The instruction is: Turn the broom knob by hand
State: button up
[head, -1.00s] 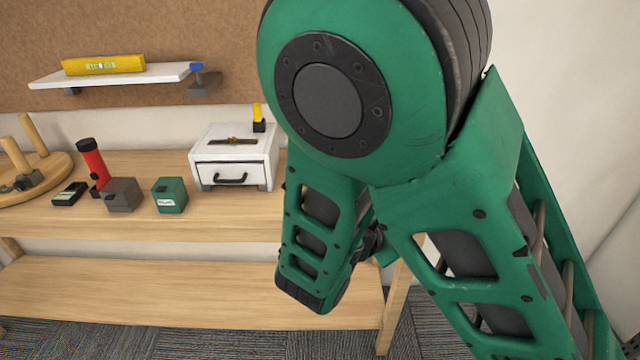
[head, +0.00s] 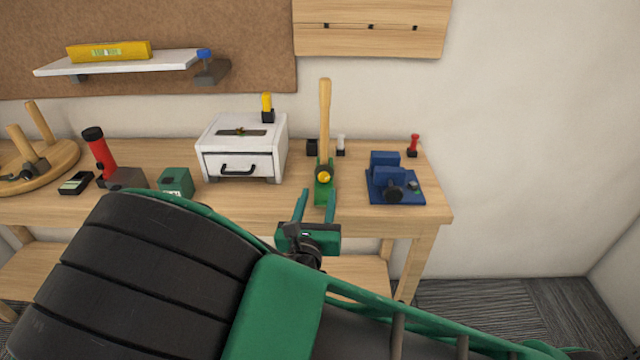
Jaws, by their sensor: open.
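The broom knob is most likely the yellow knob (head: 324,177) on a green holder (head: 323,195) near the front of the bench. A wooden handle (head: 324,115) stands upright from that holder. My gripper (head: 316,206) is open, its two green fingers pointing at the bench, one on each side of the green holder in the picture. The fingertips appear a little below the yellow knob. I cannot tell whether they touch anything, and nothing shows between them but the holder.
A blue vise (head: 395,182) stands right of the holder, and a white drawer box (head: 243,150) stands left of it. A green box (head: 175,183) and a red flashlight (head: 100,155) are farther left. A small red-topped item (head: 413,145) stands behind the vise. My arm covers the lower foreground.

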aim_at(322, 179)
jog(key=shift+w+d, duration=0.2)
jog(key=shift+w, duration=0.8)
jog(key=shift+w+d, duration=0.2)
jog(key=shift+w, duration=0.85)
jog(key=shift+w+d, duration=0.2)
jog(key=shift+w, duration=0.8)
grip_shut()
jog(key=c, duration=1.1)
grip_release()
jog(key=shift+a, duration=0.15)
jog(key=shift+o, duration=0.2)
